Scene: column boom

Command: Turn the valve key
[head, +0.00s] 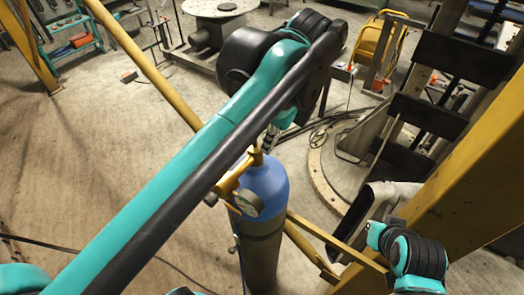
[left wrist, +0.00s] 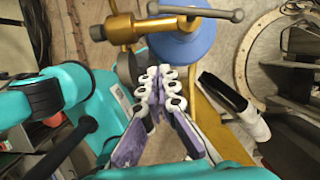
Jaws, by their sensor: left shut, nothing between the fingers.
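The valve key, a grey T-shaped bar with rounded ends (left wrist: 195,11), sits at the top of the left wrist view by the brass valve fitting (left wrist: 124,27). Behind it is the blue top of a gas cylinder (left wrist: 182,44). In the head view the cylinder (head: 264,190) stands upright with a brass regulator and round gauge (head: 249,203); my left arm hides the key there. My left gripper (left wrist: 160,76) is shut and empty, its fingertips below the key in the picture and seemingly apart from it. It shows partly in the head view (head: 268,143). My right gripper is not in view.
A yellow post (head: 440,190) rises at the right, with yellow rails near the cylinder. A round plate (head: 325,165) lies on the floor behind. A round-topped stand (head: 218,8) and yellow equipment (head: 380,45) are at the back. The floor at left is mostly clear.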

